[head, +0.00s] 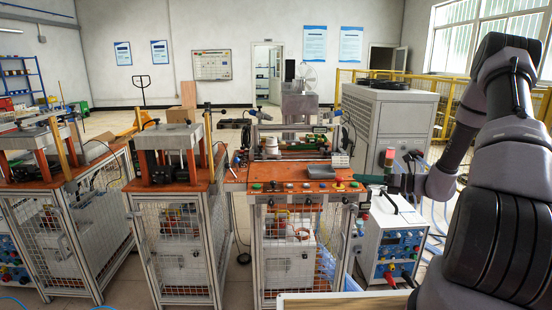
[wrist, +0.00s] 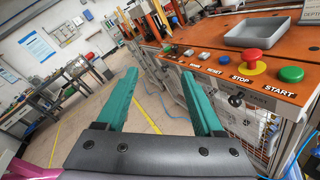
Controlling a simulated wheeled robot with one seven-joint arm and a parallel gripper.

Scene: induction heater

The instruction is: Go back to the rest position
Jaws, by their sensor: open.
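My gripper (wrist: 160,72) shows in the wrist view with two teal fingers spread apart and nothing between them. It is beside the front edge of the orange control panel (wrist: 220,62), apart from it. In the head view my arm comes in from the right, and the gripper (head: 375,180) is small at the right end of the middle workbench (head: 315,198), partly hard to make out.
The panel carries a red STOP button (wrist: 247,57), a green START button (wrist: 291,74) and a grey tray (wrist: 258,35). A white power unit (head: 385,245) stands below my arm. Open floor (wrist: 100,120) shows left of the panel in the wrist view.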

